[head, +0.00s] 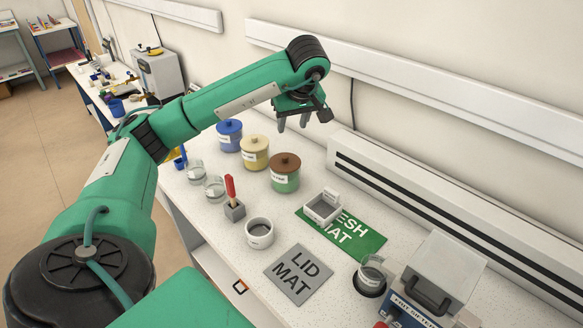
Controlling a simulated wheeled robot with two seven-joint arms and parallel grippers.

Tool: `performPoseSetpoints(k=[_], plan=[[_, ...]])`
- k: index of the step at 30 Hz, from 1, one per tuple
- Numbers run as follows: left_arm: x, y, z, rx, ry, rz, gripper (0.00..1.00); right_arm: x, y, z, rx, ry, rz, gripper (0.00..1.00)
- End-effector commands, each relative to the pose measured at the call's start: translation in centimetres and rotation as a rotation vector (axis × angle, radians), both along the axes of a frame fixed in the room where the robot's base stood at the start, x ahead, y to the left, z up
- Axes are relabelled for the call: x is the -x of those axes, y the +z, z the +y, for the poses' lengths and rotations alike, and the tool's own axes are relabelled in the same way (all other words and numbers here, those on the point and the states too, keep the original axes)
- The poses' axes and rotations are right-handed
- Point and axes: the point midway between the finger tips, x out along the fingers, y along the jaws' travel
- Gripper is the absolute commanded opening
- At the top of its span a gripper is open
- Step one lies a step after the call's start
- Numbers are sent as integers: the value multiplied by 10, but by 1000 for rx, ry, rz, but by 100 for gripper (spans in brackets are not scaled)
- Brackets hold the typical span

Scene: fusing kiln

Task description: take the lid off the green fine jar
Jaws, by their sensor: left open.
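The green fine jar (285,180) stands on the white bench in the head view, with its brown lid (285,160) seated on top. My left gripper (293,126) hangs above and behind the jars, its fingers pointing down, apart from the lid. It is open and nothing shows between its fingers. The grey lid mat (312,289) lies flat and bare at the front of the bench. My right gripper is not in the view.
A cream jar (255,152) and a blue jar (229,135) stand left of the green one. Glass beakers (214,188), a red-handled tool in a grey block (235,210) and a white cup (259,234) stand in front. A green mat (366,246) holds a small white box (322,208).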

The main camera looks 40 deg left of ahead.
Motion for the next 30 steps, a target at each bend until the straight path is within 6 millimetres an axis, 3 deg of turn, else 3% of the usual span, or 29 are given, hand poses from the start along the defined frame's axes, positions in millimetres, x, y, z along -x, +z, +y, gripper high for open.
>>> performPoseSetpoints(k=[1, 5, 18, 30], plan=[[0, -10, 0, -1, 0, 0, 43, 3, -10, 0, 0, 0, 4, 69], [0, -16, 1, 0, 1, 0, 43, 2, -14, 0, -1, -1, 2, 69], [-11, -77, 25, 0, 3, 5, 43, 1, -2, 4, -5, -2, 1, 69], [-14, -105, 38, -1, 3, 4, 43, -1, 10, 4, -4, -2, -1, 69]])
